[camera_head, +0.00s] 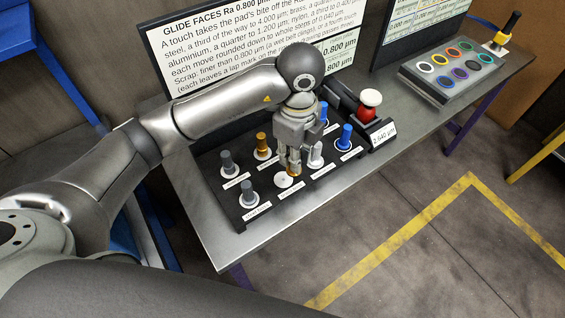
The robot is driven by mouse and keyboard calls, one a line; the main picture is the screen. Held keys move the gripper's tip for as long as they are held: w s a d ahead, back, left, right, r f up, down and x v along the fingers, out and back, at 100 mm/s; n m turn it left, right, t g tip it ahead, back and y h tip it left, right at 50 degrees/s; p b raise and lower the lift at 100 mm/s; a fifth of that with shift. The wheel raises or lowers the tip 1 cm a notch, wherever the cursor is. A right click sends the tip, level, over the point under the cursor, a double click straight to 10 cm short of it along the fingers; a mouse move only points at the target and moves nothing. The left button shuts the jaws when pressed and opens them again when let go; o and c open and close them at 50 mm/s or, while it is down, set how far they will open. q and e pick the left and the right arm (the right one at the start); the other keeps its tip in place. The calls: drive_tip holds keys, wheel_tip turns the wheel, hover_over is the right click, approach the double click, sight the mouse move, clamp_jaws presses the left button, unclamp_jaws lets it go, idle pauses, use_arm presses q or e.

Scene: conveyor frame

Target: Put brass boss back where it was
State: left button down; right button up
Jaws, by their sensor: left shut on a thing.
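My left gripper (294,163) reaches down over the dark tray and is shut on a brass boss (293,172), of which only the lower end shows below the fingers. A bare white round pad (284,180) lies just below and left of the held boss in the front row. I cannot tell whether the boss touches it. Another brass-coloured boss (262,145) stands upright on its pad in the back row. My right gripper is not in view.
Grey bosses (228,161) (249,190), a pale one (317,155) and blue ones (345,137) (323,114) stand close around the gripper in the labelled tray (238,219). A red device with a white top (369,105) stands to the right.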

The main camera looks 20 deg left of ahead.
use_arm(q)
drive_tip(key=a+f, duration=0.1)
drive_tip(key=f, duration=0.1)
drive_tip(key=a+f+p, duration=0.1)
drive_tip(key=f, duration=0.1)
drive_tip(key=w+a+f+p, duration=0.1)
drive_tip(key=f, duration=0.1)
drive_tip(key=shift+f, duration=0.15)
drive_tip(key=shift+d+f, duration=0.1)
drive_tip(key=shift+f, duration=0.1)
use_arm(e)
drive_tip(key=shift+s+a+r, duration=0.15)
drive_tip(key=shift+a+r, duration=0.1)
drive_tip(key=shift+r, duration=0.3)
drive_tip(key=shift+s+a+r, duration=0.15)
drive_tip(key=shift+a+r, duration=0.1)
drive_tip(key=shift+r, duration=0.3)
use_arm(q)
drive_tip(key=shift+f, duration=0.1)
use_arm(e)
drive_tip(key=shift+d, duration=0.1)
use_arm(q)
drive_tip(key=c, duration=1.8)
unclamp_jaws()
drive_tip(key=shift+f, duration=0.15)
drive_tip(key=o, duration=0.5)
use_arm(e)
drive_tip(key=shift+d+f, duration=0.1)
use_arm(q)
drive_tip(key=shift+r, duration=0.2)
